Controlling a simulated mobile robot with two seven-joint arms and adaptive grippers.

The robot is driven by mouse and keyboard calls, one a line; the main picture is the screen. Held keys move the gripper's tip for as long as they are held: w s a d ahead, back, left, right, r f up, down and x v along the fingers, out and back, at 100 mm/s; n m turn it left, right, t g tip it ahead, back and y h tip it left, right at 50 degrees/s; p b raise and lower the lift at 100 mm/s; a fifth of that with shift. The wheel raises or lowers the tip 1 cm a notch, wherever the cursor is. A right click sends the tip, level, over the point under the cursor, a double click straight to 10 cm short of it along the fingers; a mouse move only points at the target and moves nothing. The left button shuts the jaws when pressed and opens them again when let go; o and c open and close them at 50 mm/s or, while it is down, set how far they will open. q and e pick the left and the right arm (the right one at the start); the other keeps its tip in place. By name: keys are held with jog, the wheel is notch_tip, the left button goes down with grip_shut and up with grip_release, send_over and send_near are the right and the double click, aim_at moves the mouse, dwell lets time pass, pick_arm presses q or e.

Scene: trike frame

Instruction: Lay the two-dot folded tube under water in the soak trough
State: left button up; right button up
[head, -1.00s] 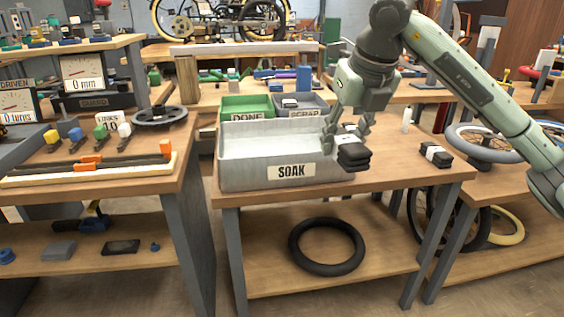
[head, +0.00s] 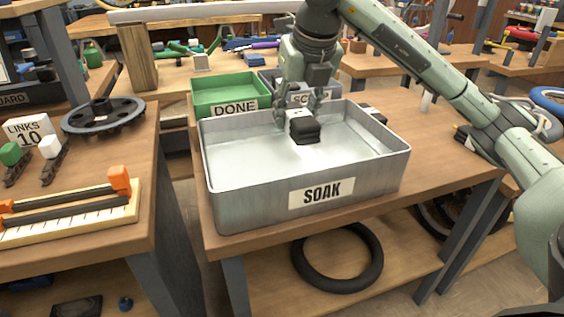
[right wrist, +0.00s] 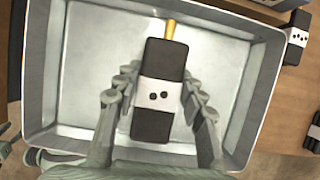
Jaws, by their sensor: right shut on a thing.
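The black folded tube (head: 304,132) has a white band with two dots and a brass valve stem, seen in the right wrist view (right wrist: 158,95). My right gripper (head: 299,115) is shut on it, one finger on each side; it also shows in the right wrist view (right wrist: 157,98). The tube is over the inside of the grey metal soak trough (head: 250,210), toward the back middle. Its gap to the trough floor is hard to judge. The trough's floor and walls (right wrist: 39,75) look pale; I cannot make out a water surface. My left gripper is not in view.
A green DONE bin (head: 225,92) and a grey SCRAP bin stand behind the trough. Another banded folded tube (right wrist: 297,45) and a dark bundle (right wrist: 312,130) lie on the bench beside the trough. A black tyre (head: 338,258) lies on the shelf below.

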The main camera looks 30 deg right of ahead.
send_over(292, 166)
jog(key=s, duration=0.2)
jog(key=f, duration=0.5)
jog(key=shift+w+a+f, duration=0.15)
jog(key=shift+w+f, duration=0.05)
jog(key=shift+f, duration=0.1)
jog(key=shift+w+f+b, duration=0.1)
jog(key=shift+f+b, duration=0.25)
jog(key=shift+f, duration=1.8)
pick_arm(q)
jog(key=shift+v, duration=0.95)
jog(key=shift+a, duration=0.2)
pick_arm(e)
jog(key=shift+f, duration=0.1)
jog(key=o, duration=1.2)
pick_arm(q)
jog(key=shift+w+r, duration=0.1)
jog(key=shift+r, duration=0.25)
pick_arm(e)
jog(key=shift+o, duration=0.2)
